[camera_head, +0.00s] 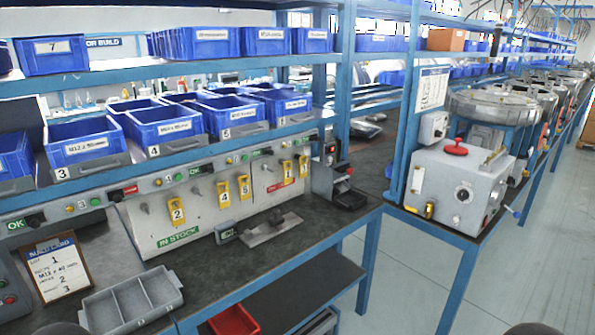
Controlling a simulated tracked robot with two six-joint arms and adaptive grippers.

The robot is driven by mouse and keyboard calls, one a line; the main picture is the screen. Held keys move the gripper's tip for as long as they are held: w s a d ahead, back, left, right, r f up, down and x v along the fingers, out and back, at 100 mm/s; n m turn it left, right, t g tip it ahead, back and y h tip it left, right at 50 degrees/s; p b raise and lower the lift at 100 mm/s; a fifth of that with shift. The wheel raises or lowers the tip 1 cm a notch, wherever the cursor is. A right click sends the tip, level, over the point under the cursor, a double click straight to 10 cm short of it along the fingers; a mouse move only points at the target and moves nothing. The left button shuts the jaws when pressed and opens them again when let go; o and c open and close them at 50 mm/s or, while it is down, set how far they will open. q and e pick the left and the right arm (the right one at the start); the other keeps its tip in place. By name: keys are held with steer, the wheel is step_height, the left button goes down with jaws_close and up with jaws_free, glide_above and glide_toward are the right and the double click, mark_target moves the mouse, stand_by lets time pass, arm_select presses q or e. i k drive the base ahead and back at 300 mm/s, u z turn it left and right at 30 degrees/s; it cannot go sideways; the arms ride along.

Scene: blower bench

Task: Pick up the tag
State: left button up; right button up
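Several yellow numbered tags hang on the sloped grey panel (150,226) at the back of the bench. The tag marked 2 (177,212) hangs at the left, above a green IN STOCK label. The tag marked 4 (223,195) and the tag marked 5 (244,188) hang close together in the middle. A build card (58,268) on a brown board leans at the left. Neither of my grippers is in view.
A grey divided tray (131,304) lies at the front left. A grey metal piece (272,231) and a black holder (338,188) sit on the dark bench top. Blue bins (85,140) line the shelves above. A red bin (234,320) is below the bench.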

mark_target(288, 172)
steer(key=u, duration=0.15)
steer(key=k, duration=0.45)
steer(key=u, duration=1.7)
steer(key=i, duration=0.1)
steer(key=z, duration=3.5)
steer(key=i, duration=1.5)
steer(key=u, duration=2.85)
